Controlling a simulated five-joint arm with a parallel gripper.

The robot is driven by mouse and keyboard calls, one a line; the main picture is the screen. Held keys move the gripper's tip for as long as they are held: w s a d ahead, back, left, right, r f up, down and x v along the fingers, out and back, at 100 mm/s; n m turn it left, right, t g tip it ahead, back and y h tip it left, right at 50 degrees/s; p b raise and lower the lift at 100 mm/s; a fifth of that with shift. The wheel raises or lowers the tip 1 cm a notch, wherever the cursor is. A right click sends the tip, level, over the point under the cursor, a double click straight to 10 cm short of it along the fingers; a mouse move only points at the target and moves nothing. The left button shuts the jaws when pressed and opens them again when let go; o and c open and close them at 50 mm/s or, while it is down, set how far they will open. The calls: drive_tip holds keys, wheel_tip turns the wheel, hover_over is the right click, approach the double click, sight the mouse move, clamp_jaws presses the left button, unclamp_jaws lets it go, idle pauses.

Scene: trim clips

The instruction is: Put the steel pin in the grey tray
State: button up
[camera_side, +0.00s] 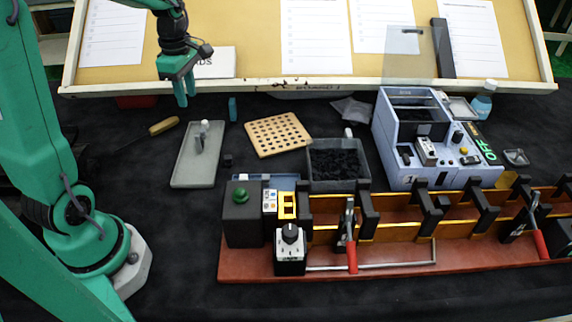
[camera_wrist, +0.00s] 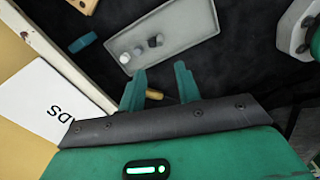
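The grey tray (camera_side: 183,165) lies on the black cloth at the left of the side view and fills the top of the wrist view (camera_wrist: 190,35). Small light and dark grey cylinder-like pieces (camera_wrist: 138,51) show within its outline, and in the side view they look like a pale upright piece (camera_side: 204,126) with a grey part below. One may be the steel pin, but I cannot tell which. My gripper (camera_side: 186,100) hangs above and behind the tray, fingers down. In the wrist view its fingers (camera_wrist: 160,67) are apart with nothing between them.
A yellow-handled tool (camera_side: 163,126) lies left of the tray, a small blue block (camera_side: 232,109) behind it. A perforated wooden board (camera_side: 277,134) and a bin of black pieces (camera_side: 338,183) stand to the right. A raised board edge (camera_side: 300,84) runs behind.

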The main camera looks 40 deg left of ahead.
idle(0.4)
drive_tip(key=s+d+r+m+t, duration=0.2)
drive_tip(key=s+d+m, duration=0.4)
drive_tip(key=m, duration=0.6)
drive_tip(key=s+d+r+m+t, duration=0.3)
drive_tip(key=s+d+r+m, duration=0.2)
drive_tip(key=d+m, duration=0.4)
drive_tip(key=s+m, duration=0.1)
drive_tip(key=m, duration=0.2)
drive_tip(key=shift+r+t, duration=0.3)
